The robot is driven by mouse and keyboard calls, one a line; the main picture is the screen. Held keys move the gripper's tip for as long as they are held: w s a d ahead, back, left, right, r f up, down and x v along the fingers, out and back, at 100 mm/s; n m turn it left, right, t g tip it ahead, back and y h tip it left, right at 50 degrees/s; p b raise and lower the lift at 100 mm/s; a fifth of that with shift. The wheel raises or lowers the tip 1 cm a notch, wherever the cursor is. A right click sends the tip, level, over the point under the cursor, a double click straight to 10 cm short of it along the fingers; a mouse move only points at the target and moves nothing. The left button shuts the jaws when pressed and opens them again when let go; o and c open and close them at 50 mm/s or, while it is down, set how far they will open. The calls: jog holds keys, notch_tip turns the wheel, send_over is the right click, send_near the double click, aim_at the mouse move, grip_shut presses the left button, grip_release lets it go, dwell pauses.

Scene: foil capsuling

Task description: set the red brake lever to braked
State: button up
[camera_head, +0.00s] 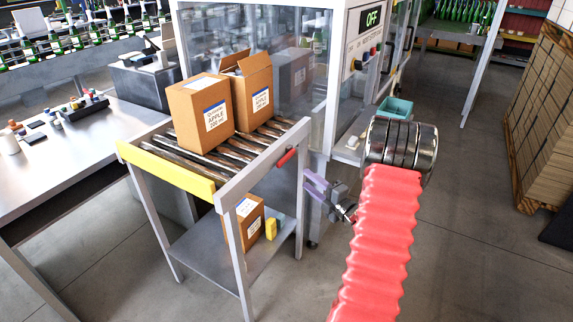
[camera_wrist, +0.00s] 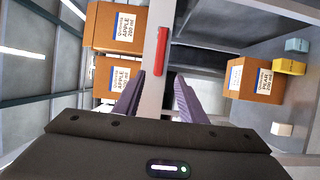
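The red brake lever (camera_head: 286,157) is on the outer side rail of the roller conveyor (camera_head: 258,168), near its machine end. In the wrist view the lever (camera_wrist: 161,50) is a short red bar lying roughly along the grey rail. My gripper (camera_head: 312,183) is in front of that rail, below and right of the lever in the head view. In the wrist view my gripper (camera_wrist: 158,84) has its purple fingers apart with nothing held, and the lever is just beyond the fingertips, in line with the gap. Contact is not visible. No braked marking is readable.
Two cardboard boxes (camera_head: 199,112) (camera_head: 253,92) stand on the rollers, and another box (camera_head: 250,219) is on the lower shelf beside a yellow block (camera_head: 271,229). The glass-sided machine (camera_head: 290,50) with an OFF display adjoins the conveyor. Open floor (camera_head: 470,220) is at right.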

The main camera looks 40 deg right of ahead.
aim_at(285, 162)
jog(key=w, duration=1.3)
jog(key=shift+w+d, duration=0.2)
jog(key=shift+d, duration=0.1)
grip_shut()
